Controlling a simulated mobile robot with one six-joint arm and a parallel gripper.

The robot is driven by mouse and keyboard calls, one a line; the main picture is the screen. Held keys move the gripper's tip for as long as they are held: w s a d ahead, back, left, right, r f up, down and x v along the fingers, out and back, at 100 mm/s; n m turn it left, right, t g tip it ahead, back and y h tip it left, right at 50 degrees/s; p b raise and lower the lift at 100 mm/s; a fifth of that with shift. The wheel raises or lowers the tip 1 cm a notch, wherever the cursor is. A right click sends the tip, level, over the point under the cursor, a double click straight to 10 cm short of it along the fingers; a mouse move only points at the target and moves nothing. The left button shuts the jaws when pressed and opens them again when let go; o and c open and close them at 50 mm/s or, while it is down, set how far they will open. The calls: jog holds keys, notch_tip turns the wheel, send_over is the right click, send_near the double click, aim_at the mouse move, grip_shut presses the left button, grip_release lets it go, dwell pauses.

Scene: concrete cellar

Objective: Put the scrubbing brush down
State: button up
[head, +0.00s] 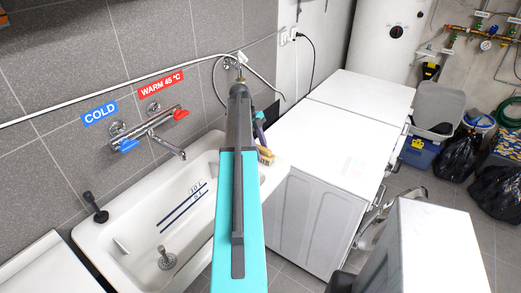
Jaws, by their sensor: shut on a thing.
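The scrubbing brush (266,156) shows as a small yellow-brown block just right of my arm, in front of the right end of the white sink (205,163) and beside the white machine. My gripper (261,139) is mostly hidden behind my teal and black arm; only a little of it shows, just above the brush. It is shut on the brush. I cannot tell whether the brush touches the surface beneath it.
The sink has wall taps (150,130) and a drain fitting (166,259). White machines (335,140) with mostly clear tops stand to the right. A white-topped unit (440,245) is at front right. Grey bin (437,108) and black bags (460,158) lie beyond; tiled floor shows between.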

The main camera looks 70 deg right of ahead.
jog(key=shift+f, duration=0.15)
jog(key=o, duration=1)
jog(key=shift+r, duration=0.25)
jog(key=b+v, duration=0.2)
jog(key=v, duration=0.8)
jog(key=shift+r+b, duration=0.15)
jog(key=shift+b, duration=0.25)
jog(key=shift+p+v, duration=0.7)
jog(key=shift+v, duration=0.1)
